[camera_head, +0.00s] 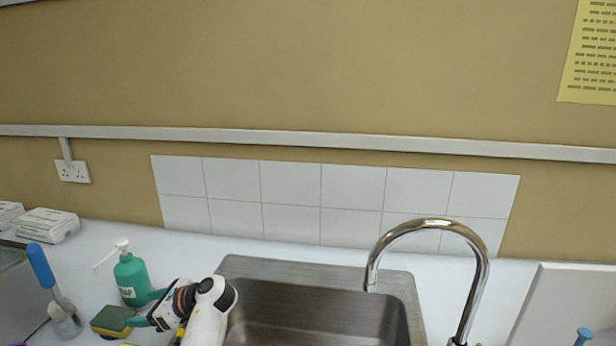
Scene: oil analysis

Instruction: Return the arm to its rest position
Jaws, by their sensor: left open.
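My left arm (208,312), white with an orange ring, reaches up from the bottom edge over the left side of the sink. My left gripper (143,308) points left with its teal fingers apart. I see nothing held between them. The fingertips are close to a green pump bottle (131,274) and a yellow and green sponge (113,318); I cannot tell whether they touch either. My right gripper is not in view.
A steel sink (315,312) with a curved tap (478,262) fills the middle front. A blue-handled brush (42,266) stands at the left, with white boxes (47,224) behind. A white board (565,300) and a blue-topped item (584,334) are at the right.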

